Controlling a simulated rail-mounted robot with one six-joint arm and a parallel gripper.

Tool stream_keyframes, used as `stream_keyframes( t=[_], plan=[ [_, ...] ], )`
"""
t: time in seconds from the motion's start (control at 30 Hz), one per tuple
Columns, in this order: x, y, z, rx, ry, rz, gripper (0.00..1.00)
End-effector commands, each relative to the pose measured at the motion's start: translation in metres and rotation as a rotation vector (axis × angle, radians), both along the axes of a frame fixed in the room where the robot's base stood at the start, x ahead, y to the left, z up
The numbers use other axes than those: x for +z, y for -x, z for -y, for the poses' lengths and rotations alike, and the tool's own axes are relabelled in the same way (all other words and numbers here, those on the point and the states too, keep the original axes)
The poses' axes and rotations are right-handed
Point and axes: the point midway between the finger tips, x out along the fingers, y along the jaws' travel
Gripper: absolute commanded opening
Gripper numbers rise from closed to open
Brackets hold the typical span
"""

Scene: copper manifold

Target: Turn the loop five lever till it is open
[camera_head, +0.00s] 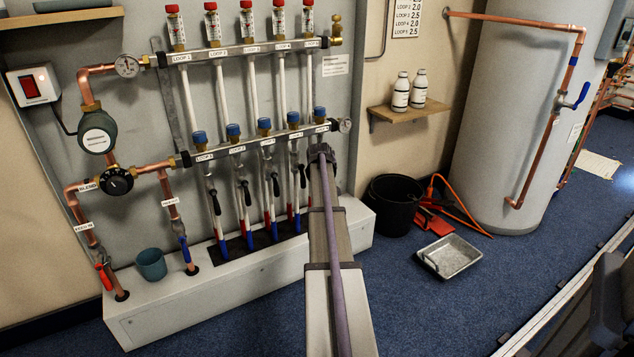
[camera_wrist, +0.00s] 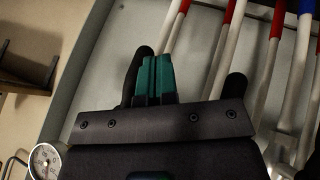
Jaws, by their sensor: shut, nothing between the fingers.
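The manifold (camera_head: 245,145) has several blue-capped valves on its lower bar, with black levers hanging below. The loop five end is at the far right, where my arm hides its lever in the head view. In the wrist view, which looks turned over, a black lever (camera_wrist: 131,78), apparently loop five's, stands just left of my gripper (camera_wrist: 155,60). My gripper's teal fingers are shut and empty, close beside this lever; I cannot tell whether they touch. Another black lever (camera_wrist: 238,87), apparently loop four's, is partly hidden to the right.
White and red pipes (camera_wrist: 225,45) run close beyond the fingers. A pressure gauge (camera_head: 345,125) sits at the lower bar's right end. A shelf with bottles (camera_head: 410,112), a black bucket (camera_head: 393,208) and a metal tray (camera_head: 449,257) are to the right. Blue floor is open in front.

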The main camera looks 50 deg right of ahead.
Motion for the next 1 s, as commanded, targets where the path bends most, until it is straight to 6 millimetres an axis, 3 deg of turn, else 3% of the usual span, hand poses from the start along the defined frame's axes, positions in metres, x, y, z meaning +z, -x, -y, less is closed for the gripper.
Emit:
stream_keyframes(
  t=[0.73, 0.87, 1.0],
  plan=[
    [-0.003, 0.003, 0.013, 0.000, 0.004, 0.000, 0.00],
    [-0.002, 0.002, 0.003, 0.002, 0.003, 0.000, 0.00],
    [0.000, 0.002, -0.022, 0.007, 0.001, 0.000, 0.00]
  ],
)
